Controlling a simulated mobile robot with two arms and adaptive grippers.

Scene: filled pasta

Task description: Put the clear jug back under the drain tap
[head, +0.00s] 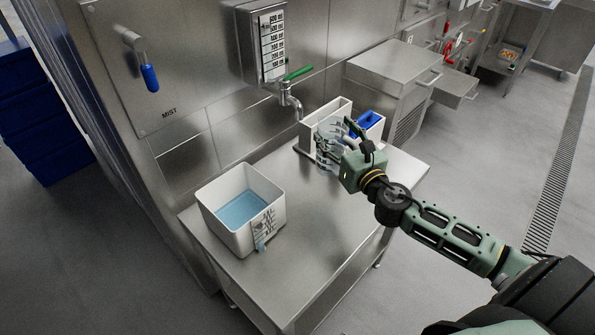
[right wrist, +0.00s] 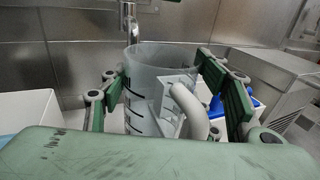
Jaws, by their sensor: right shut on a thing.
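The clear jug (head: 327,146) is upright at the back of the steel table, partly hidden by my right gripper (head: 349,140). In the right wrist view the jug (right wrist: 146,78) stands between my fingers, with dark marks on its side and its pale handle (right wrist: 190,108) towards me. My right gripper is shut on the jug. The drain tap (head: 289,97) has a green lever, and its spout hangs just left of the jug. In the right wrist view the tap (right wrist: 129,22) shows behind the jug's rim. I cannot tell whether the jug's base touches the table. My left gripper is out of view.
A white tub (head: 213,219) of blue liquid stands at the table's front left. The table's middle (head: 305,225) is clear. A steel cabinet (head: 393,72) stands beyond.

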